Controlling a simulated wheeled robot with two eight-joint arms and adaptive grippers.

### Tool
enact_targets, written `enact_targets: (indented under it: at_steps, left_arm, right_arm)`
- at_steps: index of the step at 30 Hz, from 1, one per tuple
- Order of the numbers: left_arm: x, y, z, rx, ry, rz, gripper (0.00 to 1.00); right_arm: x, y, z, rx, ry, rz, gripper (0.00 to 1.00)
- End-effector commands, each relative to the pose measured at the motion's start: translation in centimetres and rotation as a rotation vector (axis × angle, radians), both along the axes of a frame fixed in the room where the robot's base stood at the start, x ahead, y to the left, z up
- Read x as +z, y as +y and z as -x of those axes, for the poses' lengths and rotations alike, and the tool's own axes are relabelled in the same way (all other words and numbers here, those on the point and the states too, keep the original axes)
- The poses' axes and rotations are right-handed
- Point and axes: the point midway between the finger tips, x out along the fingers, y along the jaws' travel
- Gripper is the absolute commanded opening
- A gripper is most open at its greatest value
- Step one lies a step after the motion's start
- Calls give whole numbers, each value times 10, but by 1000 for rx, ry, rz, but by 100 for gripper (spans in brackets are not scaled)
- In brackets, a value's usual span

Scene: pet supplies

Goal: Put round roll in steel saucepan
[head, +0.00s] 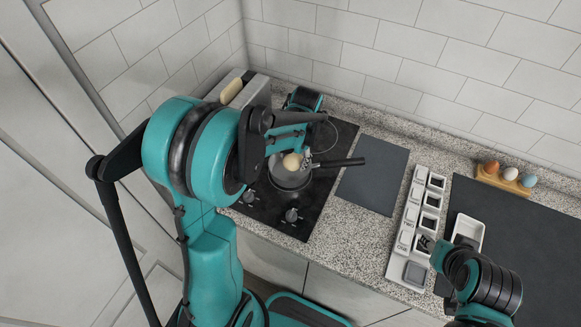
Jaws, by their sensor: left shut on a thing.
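The steel saucepan (290,181) sits on the black cooktop, with its dark handle pointing right. My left gripper (303,160) is at the pan's mouth, shut on the pale tan round roll (291,161). The roll shows over the pan's opening; I cannot tell whether it touches the pan. My arm hides part of the pan's left and far side. My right gripper (426,244) is at the lower right, by the white compartment rack and far from the pan. Its fingers are too small and dark to read.
The black cooktop (310,215) has knobs at its front. A dark grey board (372,176) lies to its right. Beyond are a white rack (408,222) with dark compartments, a white dish (468,232) and an egg holder (502,180). A tan loaf-like item (231,91) stands behind my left arm.

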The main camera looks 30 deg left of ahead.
Motion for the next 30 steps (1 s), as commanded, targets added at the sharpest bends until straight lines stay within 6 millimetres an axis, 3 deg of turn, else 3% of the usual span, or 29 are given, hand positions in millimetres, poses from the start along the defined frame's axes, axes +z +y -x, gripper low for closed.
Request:
enact_targets:
  at_steps: [3, 8, 14, 26, 27, 30]
  left_arm:
    - [-7, 11, -1, 1, 0, 0, 29]
    - [-17, 13, -1, -1, 0, 0, 29]
    - [-47, 13, -1, -1, 0, 0, 29]
    - [-53, 13, -1, -1, 0, 0, 29]
    - [-52, 13, -1, -1, 0, 0, 60]
    - [-51, 13, -1, -1, 0, 0, 61]
  right_arm:
    - [-3, 0, 0, 0, 0, 0, 40]
    - [-6, 0, 0, 0, 0, 0, 40]
    - [-16, 0, 0, 0, 0, 0, 40]
    - [-20, 0, 0, 0, 0, 0, 40]
    - [-19, 0, 0, 0, 0, 0, 40]
    - [-18, 0, 0, 0, 0, 0, 40]
